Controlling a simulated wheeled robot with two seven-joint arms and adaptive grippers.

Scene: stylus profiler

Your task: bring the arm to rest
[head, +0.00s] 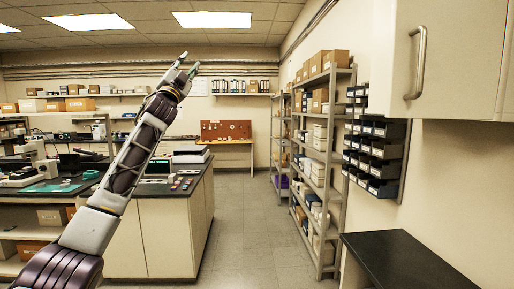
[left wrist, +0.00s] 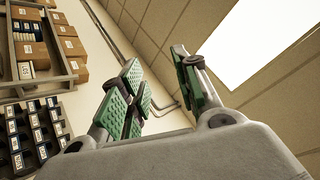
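My left arm (head: 128,165) reaches up from the lower left in the head view. My left gripper (head: 187,65) is at its top end, raised high, with its fingertips pointing up toward the ceiling. In the left wrist view, the green-padded fingers of the left gripper (left wrist: 160,90) stand wide apart with nothing between them. My right gripper does not show in either view.
A dark-topped bench (head: 160,235) stands behind the arm. Shelving (head: 322,165) with boxes and bins (head: 375,155) lines the right wall. A white cabinet (head: 455,60) hangs at upper right above a black counter (head: 405,262). The aisle floor (head: 245,225) is clear.

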